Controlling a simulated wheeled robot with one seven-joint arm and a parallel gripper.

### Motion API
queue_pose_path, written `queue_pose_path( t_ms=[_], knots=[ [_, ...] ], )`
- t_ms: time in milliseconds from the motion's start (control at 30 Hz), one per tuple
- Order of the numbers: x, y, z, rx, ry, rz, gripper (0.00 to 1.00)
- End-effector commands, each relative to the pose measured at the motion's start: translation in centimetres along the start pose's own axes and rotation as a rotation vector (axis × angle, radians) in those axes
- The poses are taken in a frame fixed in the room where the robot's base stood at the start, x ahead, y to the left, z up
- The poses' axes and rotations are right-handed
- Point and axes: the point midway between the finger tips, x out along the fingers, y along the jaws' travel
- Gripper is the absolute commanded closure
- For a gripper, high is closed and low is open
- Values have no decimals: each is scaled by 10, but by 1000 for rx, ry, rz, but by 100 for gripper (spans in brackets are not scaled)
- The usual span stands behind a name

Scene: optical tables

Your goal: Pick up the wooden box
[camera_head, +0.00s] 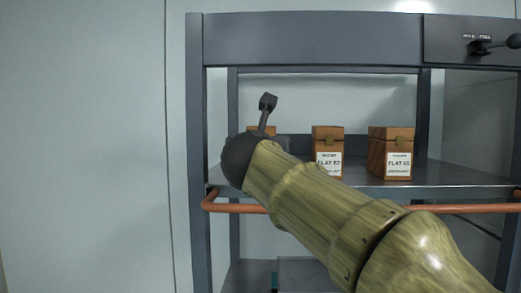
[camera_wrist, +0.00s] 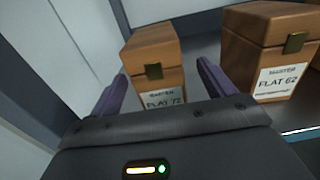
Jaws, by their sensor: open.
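Several wooden boxes with brass clasps and white labels stand on a shelf. In the wrist view, one box (camera_wrist: 153,57) labelled "FLAT 72" is ahead of my gripper (camera_wrist: 162,68), between the lines of its two purple fingers. The gripper is open and holds nothing. My gripper body hides the lower part of this box. A second box (camera_wrist: 268,50), labelled "FLAT 62", is to the right, outside the fingers. In the head view, the left box (camera_head: 262,130) is mostly hidden behind my wrist. The middle box (camera_head: 327,144) and right box (camera_head: 391,150) show clearly.
The metal shelf (camera_head: 450,178) has an orange-brown rail (camera_head: 470,208) along its front edge. Grey posts (camera_head: 196,130) and a top beam (camera_head: 310,40) frame the opening. A dark lever (camera_head: 492,46) juts out at upper right. Bare shelf lies right of the boxes.

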Motion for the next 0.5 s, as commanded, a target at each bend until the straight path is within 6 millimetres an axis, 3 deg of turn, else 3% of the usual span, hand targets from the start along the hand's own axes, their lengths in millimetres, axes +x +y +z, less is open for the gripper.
queue_pose_path(
  t_ms=[500],
  knots=[
    [52,2,2,-1,2,-3,18]
  ],
)
